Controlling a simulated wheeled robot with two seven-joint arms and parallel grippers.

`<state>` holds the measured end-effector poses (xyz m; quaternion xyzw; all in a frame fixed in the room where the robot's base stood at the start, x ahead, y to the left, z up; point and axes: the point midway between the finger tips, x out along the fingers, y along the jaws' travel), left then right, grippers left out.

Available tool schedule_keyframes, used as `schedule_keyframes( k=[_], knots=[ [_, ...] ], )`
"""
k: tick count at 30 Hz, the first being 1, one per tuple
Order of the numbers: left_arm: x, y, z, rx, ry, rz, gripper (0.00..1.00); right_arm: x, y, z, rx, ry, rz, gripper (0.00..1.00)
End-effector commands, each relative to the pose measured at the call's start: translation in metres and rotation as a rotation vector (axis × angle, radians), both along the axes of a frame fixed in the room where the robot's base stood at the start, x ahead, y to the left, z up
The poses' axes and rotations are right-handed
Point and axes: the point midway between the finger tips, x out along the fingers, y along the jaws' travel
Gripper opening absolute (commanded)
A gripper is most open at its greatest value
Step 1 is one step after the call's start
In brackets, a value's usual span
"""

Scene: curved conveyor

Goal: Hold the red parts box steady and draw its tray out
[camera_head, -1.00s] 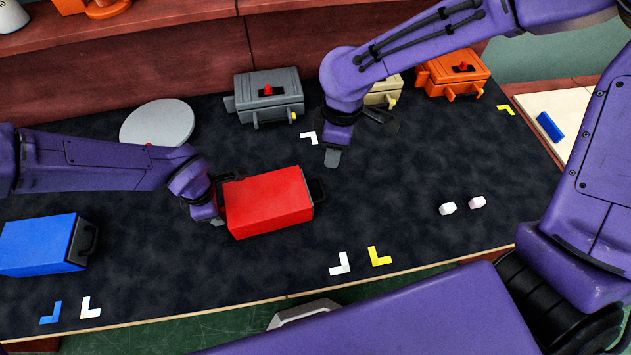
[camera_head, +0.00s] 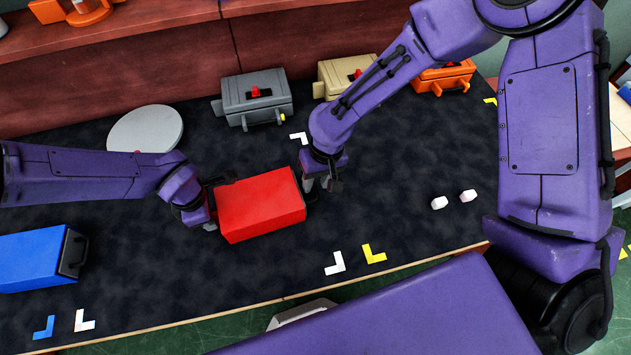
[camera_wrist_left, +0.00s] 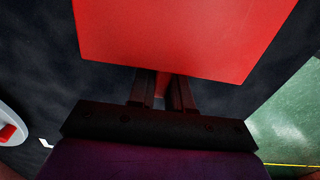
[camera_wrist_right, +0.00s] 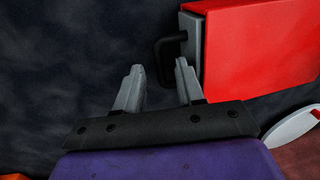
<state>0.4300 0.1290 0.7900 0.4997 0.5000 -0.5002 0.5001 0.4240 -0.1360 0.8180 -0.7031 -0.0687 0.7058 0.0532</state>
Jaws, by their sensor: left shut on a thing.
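The red parts box (camera_head: 260,207) lies on the dark table mat. My left gripper (camera_head: 211,212) is at its left end; in the left wrist view its fingers (camera_wrist_left: 162,92) are shut on a narrow red piece at that end. The tray's grey front (camera_wrist_right: 193,45) and black handle (camera_wrist_right: 168,48) face my right gripper; the tray looks pushed in. My right gripper (camera_head: 322,186) is open beside the handle. In the right wrist view the handle's loop shows between and just beyond its two fingertips (camera_wrist_right: 159,66); I cannot tell whether they touch.
A blue box (camera_head: 35,258) stands at the left. A grey round plate (camera_head: 145,130) and grey (camera_head: 256,97), beige (camera_head: 335,72) and orange boxes (camera_head: 440,78) stand behind. Two small pale pieces (camera_head: 454,200) lie at right.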

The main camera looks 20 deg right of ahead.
Motion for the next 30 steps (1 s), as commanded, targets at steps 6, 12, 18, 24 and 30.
schedule_keyframes(
  k=[6,12,18,24,30],
  knots=[
    [0.0000,0.0001,0.0001,0.000,0.000,0.000,0.00,0.0002,0.0023,-0.0128,0.000,-0.001,0.000,0.38],
    [-0.0001,0.0001,0.0000,0.001,0.000,0.000,0.00,0.0003,0.0022,-0.0127,0.000,-0.001,0.000,0.31],
    [-0.0001,0.0001,0.0000,0.000,0.000,0.000,0.00,0.0003,0.0022,-0.0125,0.000,-0.001,0.001,0.00],
    [-0.0001,0.0002,0.0000,0.001,0.000,0.000,0.00,0.0003,0.0022,-0.0123,0.000,-0.001,0.001,0.00],
    [0.0000,0.0002,0.0000,0.001,0.000,0.000,0.00,0.0003,0.0022,-0.0123,0.000,-0.001,0.001,0.00]
  ],
)
